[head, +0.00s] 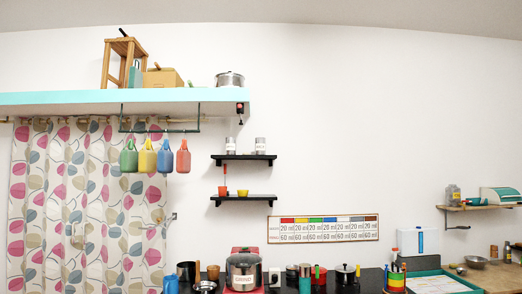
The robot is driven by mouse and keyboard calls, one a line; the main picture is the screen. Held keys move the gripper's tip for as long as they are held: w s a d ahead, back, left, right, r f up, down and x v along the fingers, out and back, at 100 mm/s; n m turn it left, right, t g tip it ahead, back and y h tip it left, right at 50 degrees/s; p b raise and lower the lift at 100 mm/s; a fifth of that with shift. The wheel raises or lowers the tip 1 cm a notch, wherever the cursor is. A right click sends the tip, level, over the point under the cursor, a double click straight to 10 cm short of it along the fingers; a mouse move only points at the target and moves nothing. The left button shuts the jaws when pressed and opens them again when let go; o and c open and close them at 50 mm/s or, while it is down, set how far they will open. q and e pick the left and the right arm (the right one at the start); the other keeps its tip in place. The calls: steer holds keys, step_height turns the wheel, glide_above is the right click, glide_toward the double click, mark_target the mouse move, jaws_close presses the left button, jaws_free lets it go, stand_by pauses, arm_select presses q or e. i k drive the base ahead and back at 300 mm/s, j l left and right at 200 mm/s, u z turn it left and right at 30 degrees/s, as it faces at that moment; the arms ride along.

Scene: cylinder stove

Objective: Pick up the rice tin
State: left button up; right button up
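Two small silver tins with pale labels stand upright on the upper black wall shelf (243,158). One is the left tin (231,146) and the other is the right tin (260,146). Their labels are too small to read, so I cannot tell which one, if either, is the rice tin. A small labelled container (275,278) also stands on the counter at the bottom middle, and its label is unreadable too. Neither of my grippers is in view.
A turquoise-edged shelf (60,98) has colored jugs hanging below. A green-edged tray (440,284) lies at lower right.

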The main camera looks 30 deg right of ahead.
mark_target(260, 142)
steer(key=i+l+z, duration=0.25)
steer(key=i+z, duration=0.2)
steer(key=i, duration=0.7)
steer(key=i+j+z, duration=0.15)
steer(key=i+z, duration=0.25)
steer(key=i, duration=0.8)
